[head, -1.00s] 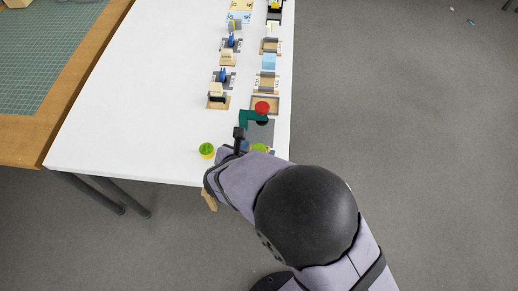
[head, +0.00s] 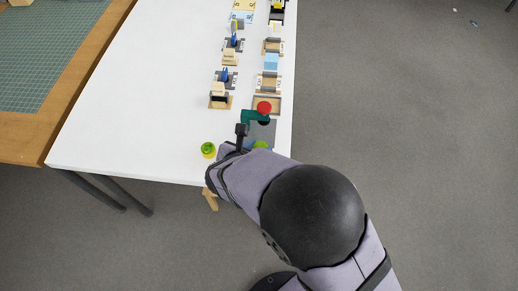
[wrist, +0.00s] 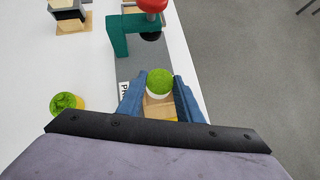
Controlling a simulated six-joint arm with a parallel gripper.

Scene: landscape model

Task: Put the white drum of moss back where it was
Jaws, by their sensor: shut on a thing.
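The white drum of moss (wrist: 159,83), with a round green top and a pale side, is between the blue fingertips of my gripper (wrist: 160,92) in the wrist view. My gripper is shut on it. In the head view only its green top (head: 260,145) shows beside my arm, which hides the fingers. The drum is over the grey board (head: 262,130), in front of the green press with a red knob (wrist: 122,32). I cannot tell whether its base touches the board. A yellow drum of moss (wrist: 66,104) stands apart on the white table, to the left.
A wooden block (wrist: 158,107) shows between the fingers, nearer the wrist. Two rows of small stations run away along the white table (head: 130,100), with a wooden tray (head: 267,104) just behind the press. The table's right edge is close. The table's left part is clear.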

